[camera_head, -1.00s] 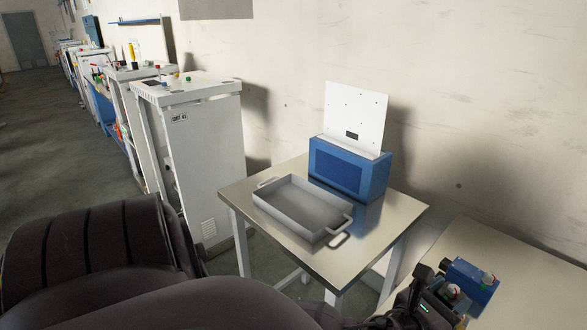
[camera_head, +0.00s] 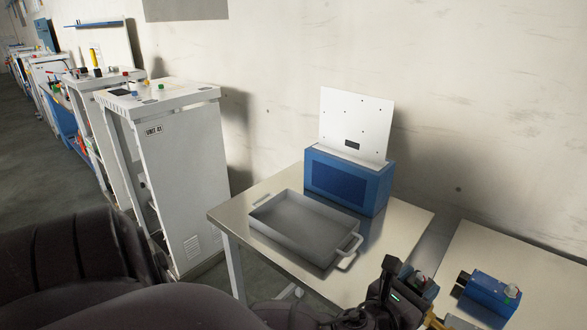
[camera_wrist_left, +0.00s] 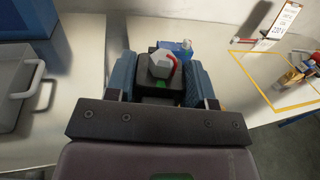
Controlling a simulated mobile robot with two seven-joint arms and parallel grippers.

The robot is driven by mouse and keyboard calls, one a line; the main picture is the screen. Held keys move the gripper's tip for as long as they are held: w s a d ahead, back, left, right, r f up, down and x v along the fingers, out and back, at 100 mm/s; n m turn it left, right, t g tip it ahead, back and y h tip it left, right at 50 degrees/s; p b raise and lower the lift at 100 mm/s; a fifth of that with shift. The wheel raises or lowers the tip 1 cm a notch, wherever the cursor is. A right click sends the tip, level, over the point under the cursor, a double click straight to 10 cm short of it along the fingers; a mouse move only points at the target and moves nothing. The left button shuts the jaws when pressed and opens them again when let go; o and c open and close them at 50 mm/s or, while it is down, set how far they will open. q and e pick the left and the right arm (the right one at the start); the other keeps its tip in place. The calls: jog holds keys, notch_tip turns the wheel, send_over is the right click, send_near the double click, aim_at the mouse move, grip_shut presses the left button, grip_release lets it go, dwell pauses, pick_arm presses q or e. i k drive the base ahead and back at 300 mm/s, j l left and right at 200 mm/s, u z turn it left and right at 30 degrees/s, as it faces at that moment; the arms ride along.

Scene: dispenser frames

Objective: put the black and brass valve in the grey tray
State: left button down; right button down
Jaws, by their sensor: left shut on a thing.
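My left gripper (camera_head: 412,288) is at the lower right in the head view, right of the grey tray and near the gap between the two tables. In the left wrist view its blue fingers are shut on the valve (camera_wrist_left: 160,66), which shows a black body, a pale faceted cap and a red strip. Its brass part I cannot make out surely. The grey tray (camera_head: 277,240) stands empty on the metal table, with a handle at its near right end; part of it also shows at the left of the wrist view (camera_wrist_left: 12,112). My right gripper is not in view.
A blue box with an upright white panel (camera_head: 345,180) stands behind the tray. A blue valve (camera_head: 488,295) lies on the table at the right. The wrist view shows a yellow outline (camera_wrist_left: 270,106) there. A tall white cabinet (camera_head: 180,175) stands left of the metal table.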

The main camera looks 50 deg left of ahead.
aim_at(314, 219)
jog(key=k+j, duration=0.1)
jog(key=j, duration=0.55)
jog(key=k+j, duration=0.1)
jog(key=j, duration=0.6)
